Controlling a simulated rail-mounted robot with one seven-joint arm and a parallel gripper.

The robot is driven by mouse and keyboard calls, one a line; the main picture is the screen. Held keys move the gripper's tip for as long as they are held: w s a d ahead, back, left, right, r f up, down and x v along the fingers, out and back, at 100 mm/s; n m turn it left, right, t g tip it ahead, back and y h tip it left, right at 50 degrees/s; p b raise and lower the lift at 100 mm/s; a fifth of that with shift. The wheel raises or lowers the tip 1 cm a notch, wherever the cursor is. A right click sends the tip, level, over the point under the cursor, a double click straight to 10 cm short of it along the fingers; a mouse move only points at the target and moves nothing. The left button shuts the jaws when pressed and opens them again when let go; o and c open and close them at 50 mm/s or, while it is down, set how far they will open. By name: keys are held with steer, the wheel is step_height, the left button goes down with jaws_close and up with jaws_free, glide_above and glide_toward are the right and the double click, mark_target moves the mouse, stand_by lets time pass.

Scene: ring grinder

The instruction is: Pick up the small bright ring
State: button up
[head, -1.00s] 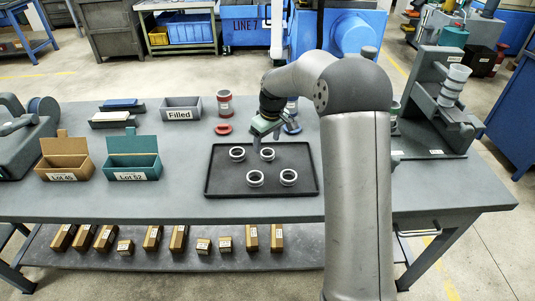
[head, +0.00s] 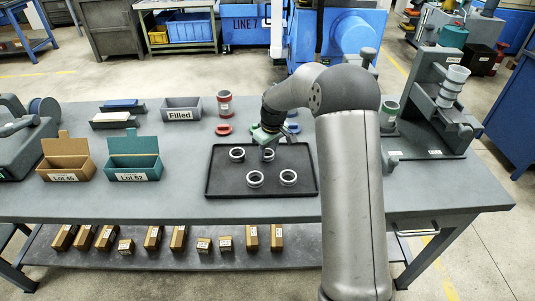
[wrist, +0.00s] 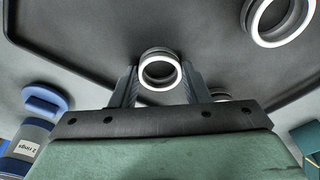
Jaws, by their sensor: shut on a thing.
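The small ring in my gripper, with a bright white rim and a darker grey body, shows in the wrist view (wrist: 160,84) between the two fingers. My gripper (wrist: 158,72) is shut on it. In the head view my gripper (head: 268,151) reaches down at the back of the black tray (head: 212,183), and the held ring is partly hidden by it. Another small ring (head: 237,155) stands to its left in the tray. Two larger rings (head: 255,180) are nearer the front. I cannot tell whether the held ring still touches the tray.
Two open boxes (head: 133,168) and a grey "Filled" bin (head: 181,110) stand left. A fixture (head: 440,105) stands right.

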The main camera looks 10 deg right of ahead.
steer(key=shift+r, duration=0.5)
step_height(320, 180, up, 2)
steer(key=shift+r, duration=0.15)
steer(key=s+d+r+b, duration=0.2)
steer(key=s+r+b, duration=0.1)
steer(key=s+r, duration=0.9)
steer(key=f+m, duration=0.2)
steer(key=f, duration=0.1)
steer(key=w+a+f+m+h, duration=0.1)
steer(key=f+m, duration=0.2)
steer(key=w+f+m, duration=0.1)
steer(key=f+m, duration=0.2)
steer(key=shift+a+f, duration=0.3)
steer(key=shift+f, duration=0.1)
steer(key=shift+w+a+f+m+h, duration=0.15)
steer(key=shift+f+m, duration=0.15)
steer(key=shift+m, duration=0.2)
steer(key=shift+w+a+f+m+h, duration=0.15)
steer(key=shift+f+m, duration=0.15)
steer(key=shift+m, duration=0.2)
